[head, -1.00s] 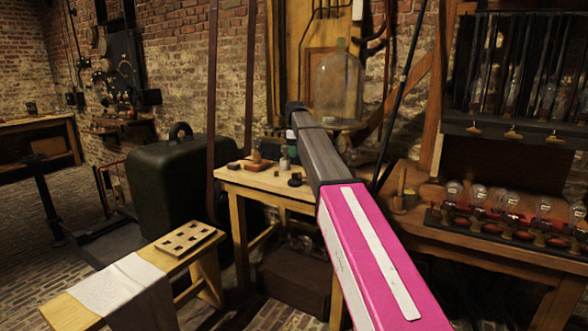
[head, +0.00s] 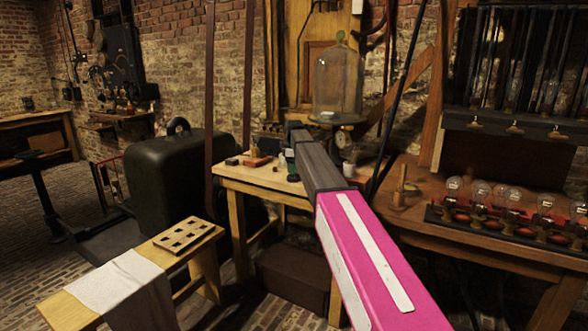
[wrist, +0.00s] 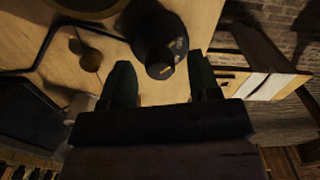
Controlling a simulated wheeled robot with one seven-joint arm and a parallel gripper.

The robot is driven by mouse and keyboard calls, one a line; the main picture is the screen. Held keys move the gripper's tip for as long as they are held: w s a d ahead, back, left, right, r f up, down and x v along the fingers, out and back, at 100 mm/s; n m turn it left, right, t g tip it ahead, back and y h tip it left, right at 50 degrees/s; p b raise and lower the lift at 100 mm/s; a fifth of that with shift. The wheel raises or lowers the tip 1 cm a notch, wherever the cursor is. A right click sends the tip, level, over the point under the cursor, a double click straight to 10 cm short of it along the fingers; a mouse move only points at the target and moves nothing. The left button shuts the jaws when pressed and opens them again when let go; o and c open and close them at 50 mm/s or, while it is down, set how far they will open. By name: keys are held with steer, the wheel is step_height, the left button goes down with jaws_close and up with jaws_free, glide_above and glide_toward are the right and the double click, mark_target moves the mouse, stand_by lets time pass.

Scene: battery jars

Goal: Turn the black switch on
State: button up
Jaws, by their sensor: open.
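In the wrist view, a dark, rounded black object (wrist: 158,40), which looks like the black switch, lies on the pale wooden tabletop. It has a small lighter metal part near its lower end. My gripper (wrist: 160,78) is open, with one dark green finger on each side of the near end of this object. I cannot tell whether either finger touches it. In the head view my arm reaches over the small wooden table (head: 232,182). The arm hides the switch there, and only a bit of my gripper (head: 290,158) shows.
A small red-brown block (head: 257,161) lies on the table's left part. A glass bell jar (head: 338,85) stands behind. Glass bulbs (head: 508,195) line the right bench. A small round brown object (wrist: 90,60) lies left of my gripper. A bench with a cloth (head: 118,280) stands front left.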

steer(key=c, duration=0.9)
steer(key=m, duration=1.3)
steer(key=shift+m, duration=2.4)
